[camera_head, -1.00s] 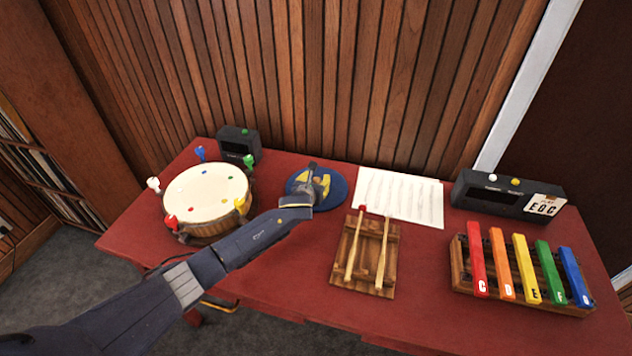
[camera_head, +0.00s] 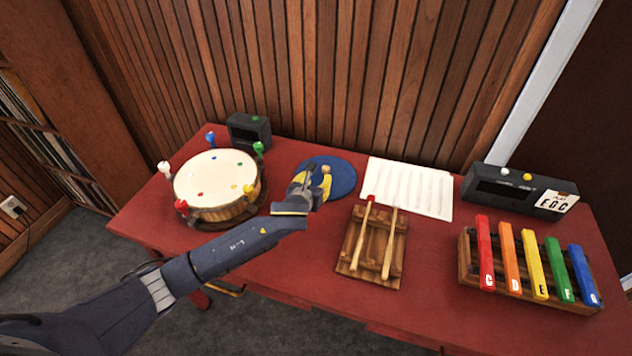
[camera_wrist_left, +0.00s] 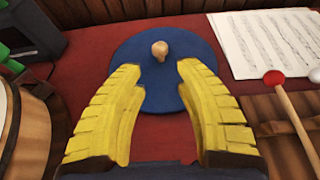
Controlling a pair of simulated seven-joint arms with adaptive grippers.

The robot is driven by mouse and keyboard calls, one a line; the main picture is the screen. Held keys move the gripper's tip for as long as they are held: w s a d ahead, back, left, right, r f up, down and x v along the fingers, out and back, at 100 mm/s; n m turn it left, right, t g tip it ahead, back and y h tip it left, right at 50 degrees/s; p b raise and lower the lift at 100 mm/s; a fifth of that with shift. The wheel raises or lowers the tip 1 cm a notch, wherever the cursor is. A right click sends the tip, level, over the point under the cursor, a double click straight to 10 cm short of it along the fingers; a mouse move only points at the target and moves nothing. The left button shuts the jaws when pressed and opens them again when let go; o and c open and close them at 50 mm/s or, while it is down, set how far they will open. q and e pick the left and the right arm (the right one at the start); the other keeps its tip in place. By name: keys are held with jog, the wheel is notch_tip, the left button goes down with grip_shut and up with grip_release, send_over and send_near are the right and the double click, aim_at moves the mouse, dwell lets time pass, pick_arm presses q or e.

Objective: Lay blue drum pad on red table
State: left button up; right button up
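The blue drum pad (camera_head: 341,178) is a round disc with a small tan knob on top. It lies flat on the red table (camera_head: 330,290), between the drum and the music sheet. It also shows in the left wrist view (camera_wrist_left: 192,55), with the knob (camera_wrist_left: 160,50) beyond the fingertips. My left gripper (camera_head: 314,186) is over the pad's near left part. Its yellow fingers (camera_wrist_left: 159,76) are spread apart with nothing between them, and they hide part of the pad. My right gripper is in neither view.
A drum (camera_head: 213,186) with coloured pegs stands left of my left gripper. A dark box (camera_head: 249,131) is behind it. A wooden rack with two mallets (camera_head: 372,247), a music sheet (camera_head: 412,187), another box (camera_head: 510,191) and a coloured xylophone (camera_head: 527,270) stand to the right.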

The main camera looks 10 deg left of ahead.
pick_arm(q)
jog(key=shift+s+a+r, duration=0.1)
jog(key=shift+s+r, duration=0.1)
jog(key=shift+s, duration=0.25)
jog(key=shift+c, duration=0.4)
dwell(1.6)
